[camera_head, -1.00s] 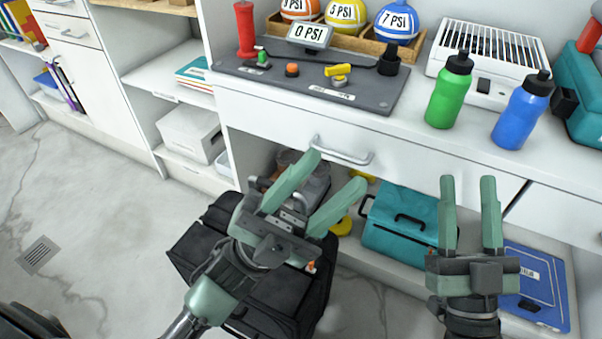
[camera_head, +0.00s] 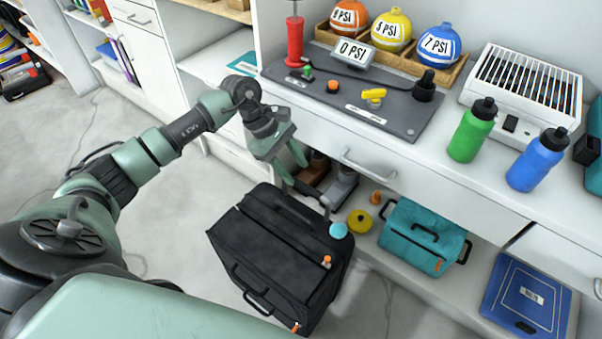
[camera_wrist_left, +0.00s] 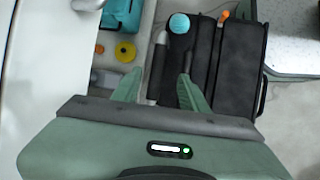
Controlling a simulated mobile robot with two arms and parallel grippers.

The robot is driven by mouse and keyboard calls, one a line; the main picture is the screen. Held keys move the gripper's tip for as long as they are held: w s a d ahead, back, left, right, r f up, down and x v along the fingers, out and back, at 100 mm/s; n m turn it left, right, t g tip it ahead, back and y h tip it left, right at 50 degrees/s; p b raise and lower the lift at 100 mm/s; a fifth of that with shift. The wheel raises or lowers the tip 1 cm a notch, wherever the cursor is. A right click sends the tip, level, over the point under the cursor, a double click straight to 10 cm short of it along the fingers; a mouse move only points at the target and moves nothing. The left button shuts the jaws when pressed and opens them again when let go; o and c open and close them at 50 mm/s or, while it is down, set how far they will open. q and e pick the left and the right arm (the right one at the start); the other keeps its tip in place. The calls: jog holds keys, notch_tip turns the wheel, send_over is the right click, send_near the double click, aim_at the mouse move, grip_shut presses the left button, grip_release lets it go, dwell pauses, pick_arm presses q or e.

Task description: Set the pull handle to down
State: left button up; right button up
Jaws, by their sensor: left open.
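No part is labelled as the pull handle, and I cannot tell which one is meant. A red upright cylinder (camera_head: 294,42) with a thin rod rising from its top stands at the left of the dark panel (camera_head: 402,114); the rod's upper end is cut off. The panel also bears a yellow lever (camera_head: 374,94). My left gripper (camera_head: 292,163) is open and empty, pointing down in front of the counter's left end, below and apart from the red cylinder. Its fingers (camera_wrist_left: 158,80) show over the black suitcase (camera_wrist_left: 237,70) in the wrist view. My right gripper is out of view.
The black suitcase (camera_head: 275,250) stands on the floor before the counter. Several PSI-labelled balls, a green bottle (camera_head: 472,132), a blue bottle (camera_head: 537,160) and a white slotted box (camera_head: 520,92) stand on the counter. A teal case (camera_head: 425,237) lies on the lower shelf.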

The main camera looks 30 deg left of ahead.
aim_at(302, 184)
pick_arm(q)
jog(key=shift+y, duration=0.3)
jog(key=f, duration=0.2)
jog(key=w+f, duration=0.1)
jog(key=f, duration=0.1)
jog(key=d+f+b, duration=0.1)
jog(key=f, duration=0.2)
jog(key=shift+w+d, duration=0.1)
jog(key=shift+w, duration=0.15)
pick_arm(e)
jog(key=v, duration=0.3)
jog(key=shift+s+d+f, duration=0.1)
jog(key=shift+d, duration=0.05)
pick_arm(q)
jog(key=shift+c, duration=0.3)
grip_shut()
